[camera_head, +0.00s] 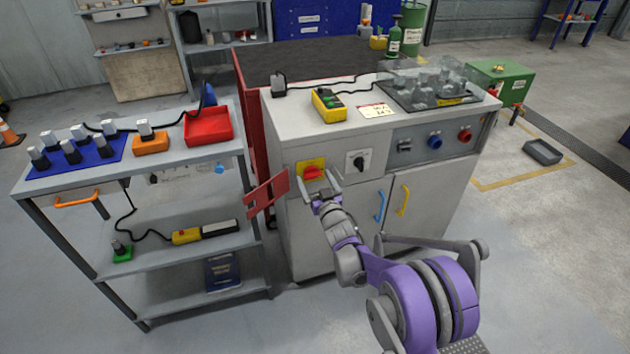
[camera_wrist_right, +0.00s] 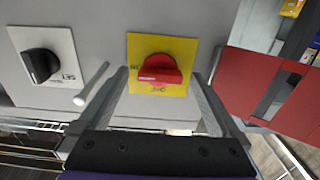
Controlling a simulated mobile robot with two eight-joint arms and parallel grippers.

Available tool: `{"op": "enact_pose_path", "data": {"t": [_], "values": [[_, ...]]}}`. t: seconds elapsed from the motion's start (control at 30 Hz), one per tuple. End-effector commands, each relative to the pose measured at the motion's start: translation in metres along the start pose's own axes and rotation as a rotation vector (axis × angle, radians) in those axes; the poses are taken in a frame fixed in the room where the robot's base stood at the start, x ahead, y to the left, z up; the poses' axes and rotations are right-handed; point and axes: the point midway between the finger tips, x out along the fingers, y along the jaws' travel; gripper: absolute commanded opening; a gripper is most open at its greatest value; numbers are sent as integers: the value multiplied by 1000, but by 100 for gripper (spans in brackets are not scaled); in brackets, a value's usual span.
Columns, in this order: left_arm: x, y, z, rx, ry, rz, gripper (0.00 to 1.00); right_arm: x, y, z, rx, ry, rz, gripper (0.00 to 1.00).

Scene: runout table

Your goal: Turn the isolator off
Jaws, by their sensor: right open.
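The isolator is a red rotary knob (camera_head: 313,172) on a yellow plate (camera_head: 303,164), on the front of the grey cabinet. In the right wrist view the red knob (camera_wrist_right: 160,70) sits in the middle of its yellow plate (camera_wrist_right: 140,44), with its grip bar lying roughly across the picture. My right gripper (camera_head: 319,184) is open just in front of the isolator. In the right wrist view its fingers (camera_wrist_right: 160,88) stand on either side of the knob's lower part. I cannot tell whether they touch it. My left gripper is not in view.
A black selector knob (camera_head: 358,161) on a white plate is beside the isolator. A red hinged panel (camera_head: 267,192) stands out on its other side. Blue (camera_head: 380,206) and yellow (camera_head: 403,200) door handles are lower right. A shelf cart (camera_head: 165,172) stands at left.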

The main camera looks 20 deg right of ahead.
Motion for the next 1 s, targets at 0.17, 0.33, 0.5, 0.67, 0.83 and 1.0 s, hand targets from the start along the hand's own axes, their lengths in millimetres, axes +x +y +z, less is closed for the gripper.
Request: {"op": "enact_pose_path", "data": {"t": [0.17,0.33,0.5,0.67,0.83,1.0], "values": [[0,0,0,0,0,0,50,0,0,0,0,0,0,97],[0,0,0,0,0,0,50,0,0,0,0,0,0,67],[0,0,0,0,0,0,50,0,0,0,0,0,0,36],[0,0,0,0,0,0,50,0,0,0,0,0,0,13],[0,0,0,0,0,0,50,-1,0,0,-13,0,0,13],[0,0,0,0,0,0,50,-1,0,0,-68,0,0,13]]}}
